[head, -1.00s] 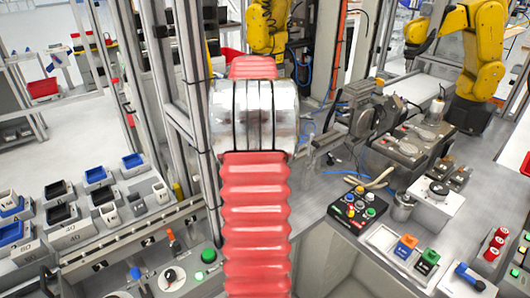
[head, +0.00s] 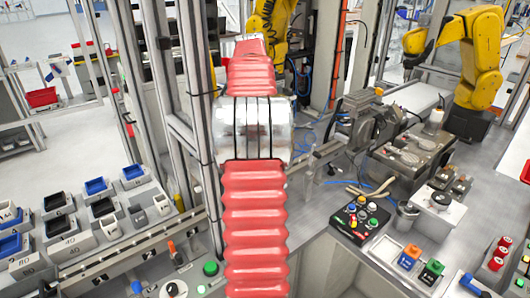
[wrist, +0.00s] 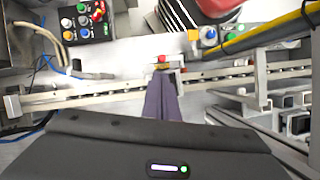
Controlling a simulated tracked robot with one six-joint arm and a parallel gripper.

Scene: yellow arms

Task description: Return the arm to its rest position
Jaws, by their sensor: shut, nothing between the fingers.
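My arm, in red bellows with a silver joint band, stands upright in the middle of the head view. Its upper red part rises above the band. My gripper is hidden in the head view. In the wrist view, my gripper (wrist: 163,98) shows as narrow purple-grey fingers, closed together and empty. They point across a metal rail (wrist: 110,92). The dark gripper housing fills the bottom of that view.
A black button box (head: 359,219) sits on the right bench; it also shows in the wrist view (wrist: 82,21). Small bins (head: 70,228) stand at left. Metal posts (head: 195,110) rise close beside my arm. A yellow robot arm (head: 480,65) stands at back right.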

